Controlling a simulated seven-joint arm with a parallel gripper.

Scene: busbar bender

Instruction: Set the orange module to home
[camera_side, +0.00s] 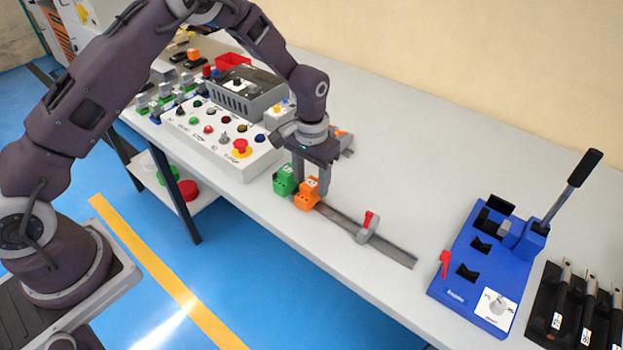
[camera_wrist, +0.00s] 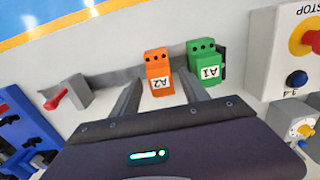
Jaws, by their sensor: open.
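The orange module (camera_side: 307,194), labelled A2 in the wrist view (camera_wrist: 159,70), sits at the left end of a grey rail (camera_side: 340,217) on the table. The green module (camera_side: 284,180), labelled A1 in the wrist view (camera_wrist: 206,66), stands beside it with a small gap. A grey stop with a red lever (camera_side: 368,228) sits further along the rail. My gripper (camera_side: 311,190) points down at the orange module in the side view. In the wrist view its open fingers (camera_wrist: 160,95) lie on either side of the orange module's line. Contact cannot be told.
A white button panel (camera_side: 215,140) with a red mushroom button (camera_side: 240,147) stands left of the modules. A blue bender (camera_side: 480,250) with a long black-handled lever stands at the right, beside a black holder (camera_side: 570,315). The table between rail and bender is clear.

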